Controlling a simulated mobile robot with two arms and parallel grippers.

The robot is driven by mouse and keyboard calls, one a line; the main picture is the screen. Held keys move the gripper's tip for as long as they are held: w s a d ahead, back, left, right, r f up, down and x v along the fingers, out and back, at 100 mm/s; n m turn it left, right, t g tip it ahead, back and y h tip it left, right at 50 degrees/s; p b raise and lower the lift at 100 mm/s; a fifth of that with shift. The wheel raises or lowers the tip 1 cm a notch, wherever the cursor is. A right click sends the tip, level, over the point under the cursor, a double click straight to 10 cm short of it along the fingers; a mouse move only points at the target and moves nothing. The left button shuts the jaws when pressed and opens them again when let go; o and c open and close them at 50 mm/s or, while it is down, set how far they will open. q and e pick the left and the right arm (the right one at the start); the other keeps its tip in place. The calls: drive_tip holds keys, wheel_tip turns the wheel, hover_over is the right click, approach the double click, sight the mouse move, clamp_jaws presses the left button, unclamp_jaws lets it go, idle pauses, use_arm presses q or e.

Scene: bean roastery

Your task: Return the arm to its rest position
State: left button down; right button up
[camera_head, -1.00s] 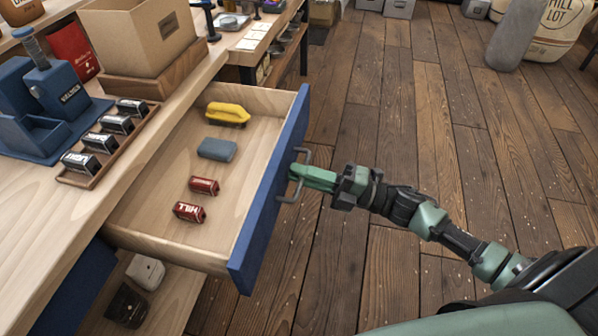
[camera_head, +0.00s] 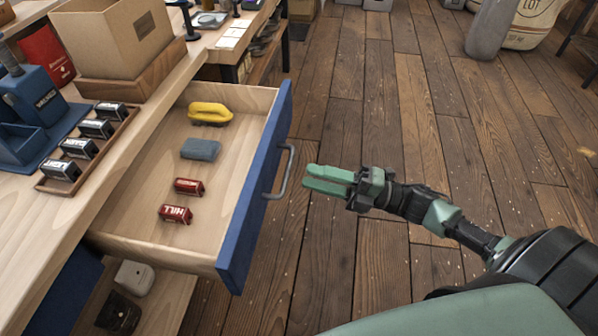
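My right gripper (camera_head: 312,177) is just to the right of the drawer handle (camera_head: 284,172), apart from it, with bare floor behind. Its two green fingers lie with a narrow gap between them and nothing held. The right arm reaches in from the lower right. The drawer (camera_head: 252,195) with the blue front stands pulled out from the bench. My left gripper is not in view.
The open drawer holds a yellow object (camera_head: 210,113), a grey-blue block (camera_head: 200,149) and two red items (camera_head: 188,186) (camera_head: 175,214). The bench (camera_head: 60,222) carries a cardboard box (camera_head: 113,38) and a rack of labelled blocks.

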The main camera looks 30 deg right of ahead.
drive_tip(key=shift+s+d+f, duration=0.1)
drive_tip(key=shift+s+d, duration=0.3)
drive_tip(key=shift+d, duration=0.15)
